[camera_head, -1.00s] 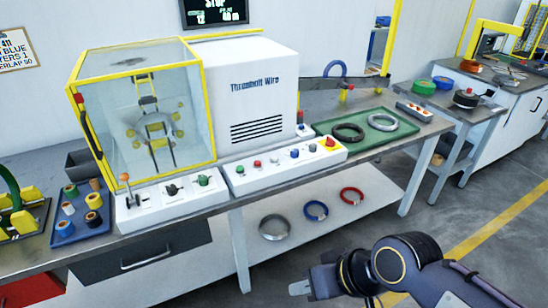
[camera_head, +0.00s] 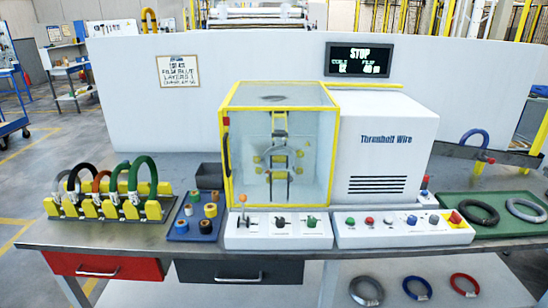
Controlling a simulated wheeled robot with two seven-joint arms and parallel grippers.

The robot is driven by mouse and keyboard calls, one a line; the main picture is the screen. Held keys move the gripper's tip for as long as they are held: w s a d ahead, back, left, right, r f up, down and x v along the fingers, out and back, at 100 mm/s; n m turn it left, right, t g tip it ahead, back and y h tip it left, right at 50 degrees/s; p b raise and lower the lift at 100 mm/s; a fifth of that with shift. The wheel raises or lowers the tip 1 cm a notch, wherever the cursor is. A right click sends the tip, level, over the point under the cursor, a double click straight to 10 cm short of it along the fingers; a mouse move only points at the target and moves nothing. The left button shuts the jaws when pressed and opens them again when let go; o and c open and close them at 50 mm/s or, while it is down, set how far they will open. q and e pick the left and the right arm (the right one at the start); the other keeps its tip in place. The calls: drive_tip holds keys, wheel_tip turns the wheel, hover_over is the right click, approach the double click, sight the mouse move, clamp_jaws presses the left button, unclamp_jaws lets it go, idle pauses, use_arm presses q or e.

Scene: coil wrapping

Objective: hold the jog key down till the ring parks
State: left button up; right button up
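The wrapping machine (camera_head: 385,150) stands on the bench with a yellow-framed clear guard box (camera_head: 237,130) at its left, which looks shut. Inside, a grey ring (camera_head: 292,160) shows among yellow rollers (camera_head: 258,160). A right-hand button panel (camera_head: 400,239) carries a green button (camera_head: 350,221), a red button (camera_head: 369,221), white and blue buttons (camera_head: 412,220), and a red button on yellow (camera_head: 455,217). I cannot read which is the jog key. A left-hand panel (camera_head: 262,240) has a lever and two knobs. The display (camera_head: 357,60) reads STOP. Neither gripper is in view.
A rack of coloured coils (camera_head: 105,190) and a blue tray of tape rolls (camera_head: 183,232) stand left of the panels. A green tray (camera_head: 475,228) holds two rings at right. Several rings lie on the lower shelf (camera_head: 390,275). The bench front edge is clear.

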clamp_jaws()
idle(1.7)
